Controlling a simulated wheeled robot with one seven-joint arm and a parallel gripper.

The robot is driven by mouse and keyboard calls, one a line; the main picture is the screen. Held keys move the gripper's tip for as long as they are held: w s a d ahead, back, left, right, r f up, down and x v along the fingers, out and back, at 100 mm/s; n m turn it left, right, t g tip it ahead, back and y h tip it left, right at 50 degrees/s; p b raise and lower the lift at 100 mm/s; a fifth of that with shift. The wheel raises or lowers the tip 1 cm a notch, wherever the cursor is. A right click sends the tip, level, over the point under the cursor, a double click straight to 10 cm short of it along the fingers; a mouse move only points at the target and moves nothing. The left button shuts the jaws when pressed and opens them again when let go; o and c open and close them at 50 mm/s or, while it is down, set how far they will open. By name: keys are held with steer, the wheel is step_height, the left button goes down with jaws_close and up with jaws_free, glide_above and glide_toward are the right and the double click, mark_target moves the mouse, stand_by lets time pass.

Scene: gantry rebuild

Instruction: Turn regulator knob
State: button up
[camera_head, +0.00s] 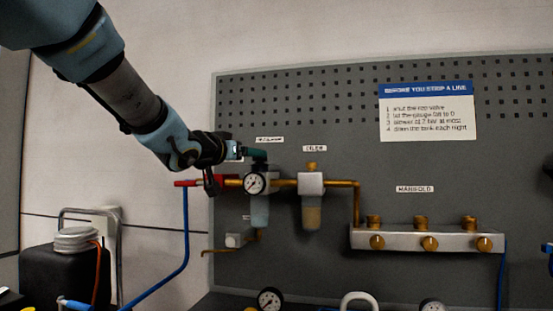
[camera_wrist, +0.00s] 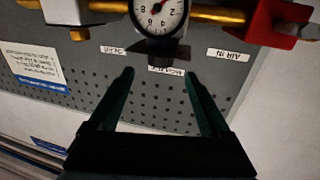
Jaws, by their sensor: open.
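The regulator has a round white-faced gauge (camera_head: 255,183), which also shows upside down at the top of the wrist view (camera_wrist: 159,14). My gripper (camera_head: 258,154) is at the top of the regulator, just above the gauge. In the wrist view my gripper (camera_wrist: 158,73) is open, with dark green fingers spread wider than the knob. The knob lies near the line between the fingertips, slightly beyond them.
A brass pipe (camera_head: 285,182) runs from the regulator to the oiler (camera_head: 312,185) on its right. A red valve part (camera_head: 187,183) with a blue hose (camera_head: 186,230) is on the left. The manifold (camera_head: 400,238) and a sign (camera_head: 428,115) are further right on the pegboard.

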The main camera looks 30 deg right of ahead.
steer(key=p+x, duration=0.2)
steer(key=x, duration=0.8)
steer(key=shift+w+d+p, duration=0.15)
steer(key=shift+d+p, duration=0.05)
steer(key=shift+p, duration=0.1)
steer(key=shift+c, duration=0.3)
jaws_close()
steer(key=shift+r+g+p, duration=0.1)
steer(key=shift+g+p, duration=0.2)
steer(key=shift+p, duration=0.35)
steer(key=m+g+h+p, duration=0.1)
steer(key=m+g+p, duration=0.1)
steer(key=p, duration=0.1)
steer(key=shift+r+h+p, duration=0.15)
steer(key=shift+h+p, duration=0.15)
steer(key=shift+h, duration=0.1)
steer(key=m+g+p, duration=0.1)
steer(key=m+g+h+p, duration=0.1)
steer(key=g, duration=0.1)
steer(key=shift+s+d+p, duration=0.2)
steer(key=shift+s+p, duration=0.15)
steer(key=shift+s, duration=0.05)
steer(key=shift+s+d+f+m+g+h+p, duration=0.1)
steer(key=shift+s+m+g+h+p, duration=0.15)
steer(key=shift+m+g+p, duration=0.4)
steer(key=shift+s+d+f+m+g+h+p, duration=0.1)
steer(key=shift+m+g+h+p, duration=0.2)
steer(key=shift+g, duration=0.55)
